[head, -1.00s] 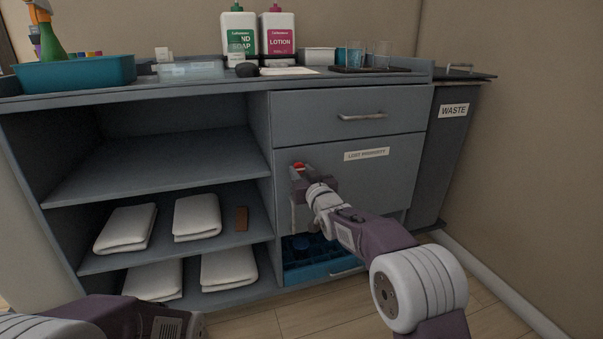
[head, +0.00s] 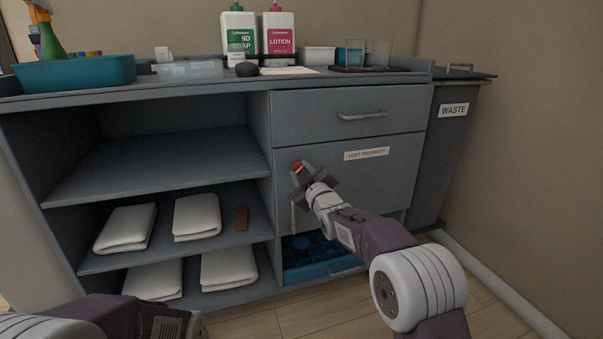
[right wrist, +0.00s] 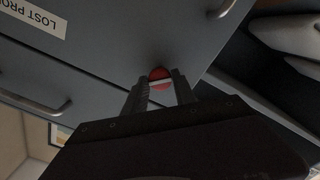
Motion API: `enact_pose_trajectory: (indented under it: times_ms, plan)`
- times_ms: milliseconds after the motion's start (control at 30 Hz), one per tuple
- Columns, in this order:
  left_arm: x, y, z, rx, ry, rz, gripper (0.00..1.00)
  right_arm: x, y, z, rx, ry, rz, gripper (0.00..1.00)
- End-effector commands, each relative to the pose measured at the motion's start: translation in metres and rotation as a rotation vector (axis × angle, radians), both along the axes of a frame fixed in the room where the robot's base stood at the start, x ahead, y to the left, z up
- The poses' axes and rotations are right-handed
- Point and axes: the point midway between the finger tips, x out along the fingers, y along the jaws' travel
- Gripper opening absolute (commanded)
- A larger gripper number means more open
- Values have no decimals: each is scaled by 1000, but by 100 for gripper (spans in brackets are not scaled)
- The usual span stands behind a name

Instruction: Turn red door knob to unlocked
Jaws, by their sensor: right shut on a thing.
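The red door knob (head: 297,167) is on the grey lost-property door (head: 385,180), near its upper left edge. In the right wrist view the round red knob (right wrist: 160,74) has a pale bar across it and sits between my two fingertips. My right gripper (right wrist: 160,88) is shut on the knob, and in the head view the right gripper (head: 302,171) is tilted against the door and partly covers the knob. Only a part of my left arm shows at the lower left of the head view; its gripper is out of sight.
A vertical door handle (head: 293,215) is just below the knob. A drawer with a handle (head: 362,116) is above, and a blue tray (head: 320,267) is below. Open shelves with folded towels (head: 197,217) are left; the waste cabinet (head: 437,150) is right.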

Motion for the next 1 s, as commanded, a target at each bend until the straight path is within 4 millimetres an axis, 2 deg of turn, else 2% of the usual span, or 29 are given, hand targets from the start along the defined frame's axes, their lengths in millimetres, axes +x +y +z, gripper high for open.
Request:
enact_pose_trajectory:
  times_ms: [600, 1000]
  plan:
    - [0, 0, -14, 0, 0, 0, 36, 0, 0, -1, -539, -176, 1, 0]
    - [0, 0, -23, 0, 0, 0, 36, 0, 0, -1, -764, -249, 1, 0]
